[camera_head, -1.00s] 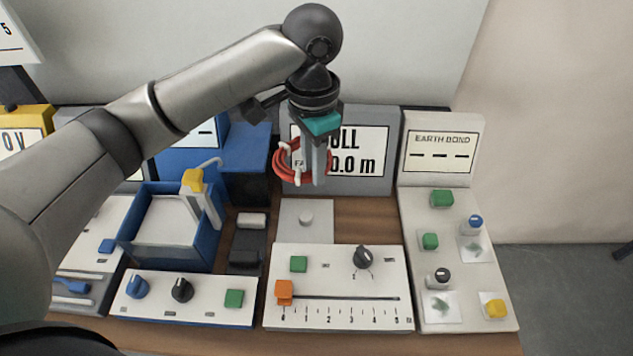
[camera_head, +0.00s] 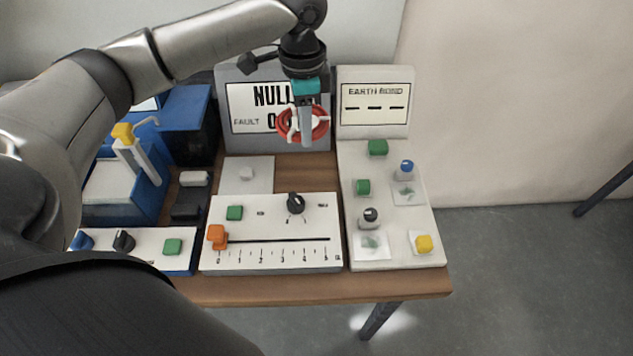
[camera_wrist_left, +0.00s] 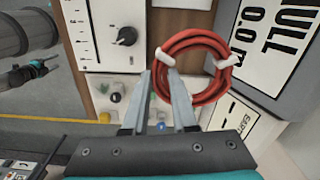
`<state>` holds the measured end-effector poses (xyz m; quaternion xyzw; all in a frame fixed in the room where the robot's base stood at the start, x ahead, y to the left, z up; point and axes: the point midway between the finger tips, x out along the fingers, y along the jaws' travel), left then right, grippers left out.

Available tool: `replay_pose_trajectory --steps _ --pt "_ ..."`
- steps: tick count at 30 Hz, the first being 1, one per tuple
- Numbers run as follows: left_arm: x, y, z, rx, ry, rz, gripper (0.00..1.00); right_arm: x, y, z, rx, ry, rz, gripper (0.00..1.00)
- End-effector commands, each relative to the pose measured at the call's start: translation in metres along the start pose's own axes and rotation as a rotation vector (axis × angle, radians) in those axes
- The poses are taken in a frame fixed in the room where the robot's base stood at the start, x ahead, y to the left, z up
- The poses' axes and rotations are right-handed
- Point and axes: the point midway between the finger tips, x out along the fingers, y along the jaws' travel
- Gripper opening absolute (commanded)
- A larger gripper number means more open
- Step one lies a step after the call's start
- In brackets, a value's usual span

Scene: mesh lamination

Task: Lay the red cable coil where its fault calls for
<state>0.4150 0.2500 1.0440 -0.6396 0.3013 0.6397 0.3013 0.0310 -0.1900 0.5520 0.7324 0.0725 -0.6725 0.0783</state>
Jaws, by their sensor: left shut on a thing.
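The red cable coil (camera_head: 290,124) has white ties and hangs in my left gripper (camera_head: 306,138), in front of the grey display that reads NULL and FAULT. Part of that display's number is hidden by the gripper and coil. In the left wrist view the coil (camera_wrist_left: 188,41) is at the tips of my left gripper (camera_wrist_left: 172,72), which is shut on it. The coil is in the air, above the bench. My right gripper is not seen in the head view.
The EARTH BOND unit (camera_head: 375,104) shows dashes and has a panel with several coloured buttons. A white slider panel (camera_head: 320,208) with an orange knob (camera_head: 217,236) lies in front. Bare wood (camera_head: 310,170) shows between panels.

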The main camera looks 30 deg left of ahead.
Motion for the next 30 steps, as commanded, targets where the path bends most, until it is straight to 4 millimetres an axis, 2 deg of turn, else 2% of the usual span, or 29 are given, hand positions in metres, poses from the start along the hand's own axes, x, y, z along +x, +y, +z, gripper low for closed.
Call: replay_pose_trajectory --steps 1,6,12,20,27,30 --pt "0.018 0.001 0.001 0.0 -0.004 0.003 0.0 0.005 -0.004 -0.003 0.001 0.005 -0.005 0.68" --pt "0.064 0.001 0.0 -0.001 -0.003 0.003 0.0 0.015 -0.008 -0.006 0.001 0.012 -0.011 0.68" --pt "0.104 0.001 0.0 0.0 -0.001 0.0 0.0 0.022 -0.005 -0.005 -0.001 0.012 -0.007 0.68" --pt "0.123 0.001 0.0 -0.001 -0.001 0.0 0.0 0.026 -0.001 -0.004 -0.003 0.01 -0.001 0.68" --pt "0.157 0.001 0.0 0.0 -0.001 0.0 0.0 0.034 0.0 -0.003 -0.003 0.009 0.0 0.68" --pt "0.158 0.0 -0.001 0.0 0.0 -0.002 0.0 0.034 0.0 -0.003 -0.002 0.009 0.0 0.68"
